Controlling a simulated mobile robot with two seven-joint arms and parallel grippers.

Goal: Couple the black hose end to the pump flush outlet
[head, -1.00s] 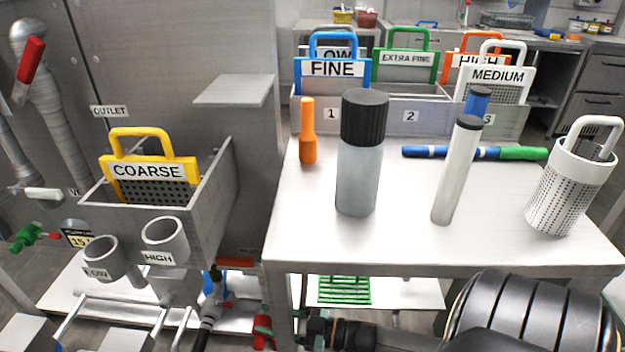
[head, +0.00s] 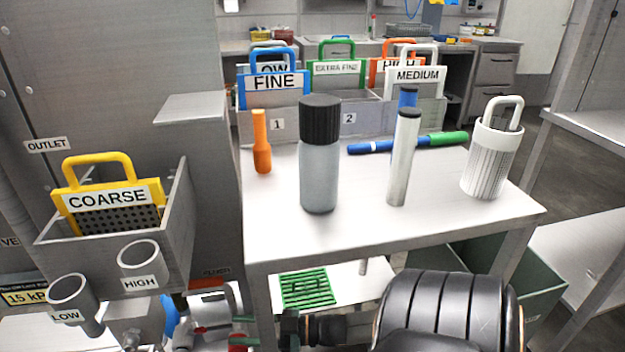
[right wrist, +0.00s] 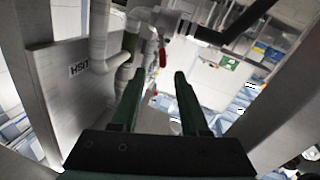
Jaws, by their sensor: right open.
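My right gripper (head: 240,330) is low in the head view, in front of the bench's left legs, with its fingers pointing left. The right wrist view shows its two dark green fingers (right wrist: 156,76) apart, with nothing held between them. A FLUSH label (right wrist: 80,69) shows upside down on a grey panel in that view, left of the fingers. Grey pipes (right wrist: 100,35) and a red handle (right wrist: 163,57) lie beyond the fingertips. I cannot clearly make out the black hose end or the flush outlet now. My left gripper is out of view.
A tray with a COARSE screen (head: 108,198) and two cups hangs left. A green rack (head: 308,290) lies under the bench.

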